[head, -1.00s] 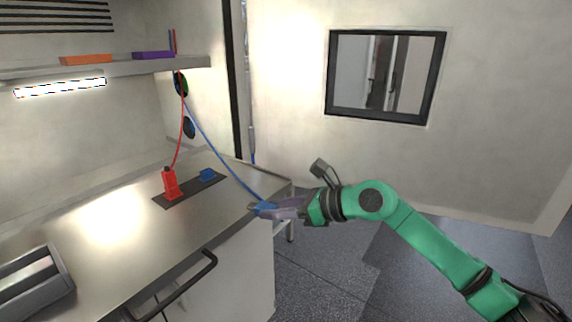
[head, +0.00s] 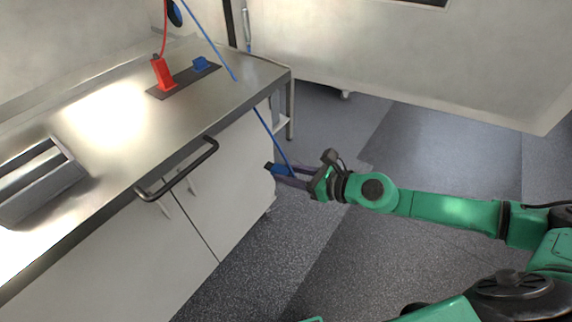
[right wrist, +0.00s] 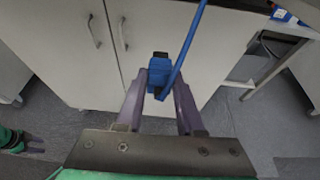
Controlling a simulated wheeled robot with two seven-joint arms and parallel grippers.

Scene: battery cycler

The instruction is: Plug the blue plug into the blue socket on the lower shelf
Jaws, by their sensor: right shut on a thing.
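My right gripper (head: 290,176) is shut on the blue plug (head: 280,169), beside the cabinet front and below the counter's edge. In the right wrist view the plug (right wrist: 160,75) sits between the fingertips, its blue cable running up. The blue socket (head: 201,63) is on a dark strip (head: 184,80) on the metal counter, above and left of my gripper in the head view. The gripper and plug are apart from it. My left gripper (right wrist: 34,144) shows only small at the lower left of the right wrist view; its opening cannot be told.
A red plug (head: 162,73) with a red cable stands upright on the same strip. A black handle (head: 178,172) juts from the counter front. A grey box (head: 42,185) sits at the counter's left. The floor (head: 330,125) right of the cabinet is open.

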